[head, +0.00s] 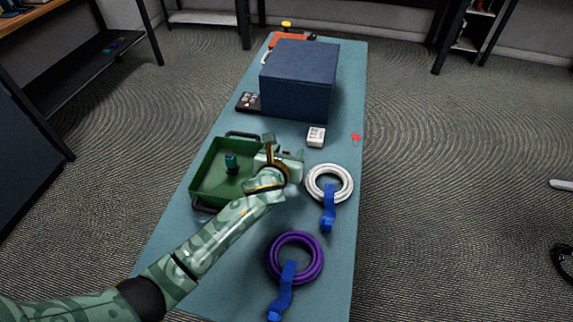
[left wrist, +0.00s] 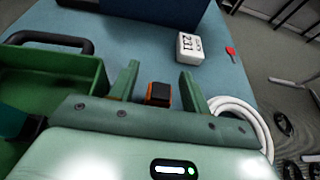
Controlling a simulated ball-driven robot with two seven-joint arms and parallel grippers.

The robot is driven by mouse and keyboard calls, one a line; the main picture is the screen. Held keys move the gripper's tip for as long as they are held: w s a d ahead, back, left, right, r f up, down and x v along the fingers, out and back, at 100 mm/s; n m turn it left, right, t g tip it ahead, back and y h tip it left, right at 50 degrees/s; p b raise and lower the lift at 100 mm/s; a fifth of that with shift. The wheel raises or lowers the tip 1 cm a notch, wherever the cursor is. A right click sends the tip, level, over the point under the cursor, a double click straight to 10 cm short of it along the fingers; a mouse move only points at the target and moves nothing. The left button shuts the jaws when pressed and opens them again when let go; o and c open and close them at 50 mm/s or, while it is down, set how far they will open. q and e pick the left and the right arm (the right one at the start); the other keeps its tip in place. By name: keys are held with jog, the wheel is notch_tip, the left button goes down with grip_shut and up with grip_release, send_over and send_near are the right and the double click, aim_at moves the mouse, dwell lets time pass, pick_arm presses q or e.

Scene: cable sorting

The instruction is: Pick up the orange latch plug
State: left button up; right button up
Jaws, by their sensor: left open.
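The orange latch plug (left wrist: 158,94) shows in the left wrist view as a small orange and black block on the table. It lies between the two fingers of my left gripper (left wrist: 158,78), nearer the left finger. The fingers are open, with gaps beside the plug, and hold nothing. In the head view my left gripper (head: 288,157) is over the table, between the green tray and the white cable coil. The plug cannot be made out there, seemingly hidden by the gripper. My right gripper is not in view.
A green tray (head: 205,190) holding a dark teal piece (head: 231,162) is left of my gripper. A white cable coil (head: 347,184), a purple coil (head: 318,262), a small white block (head: 316,136) and a red piece (head: 356,137) lie around. A large blue box (head: 298,85) stands behind.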

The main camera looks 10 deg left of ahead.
pick_arm(q)
jog(key=shift+w+r, duration=0.1)
grip_shut()
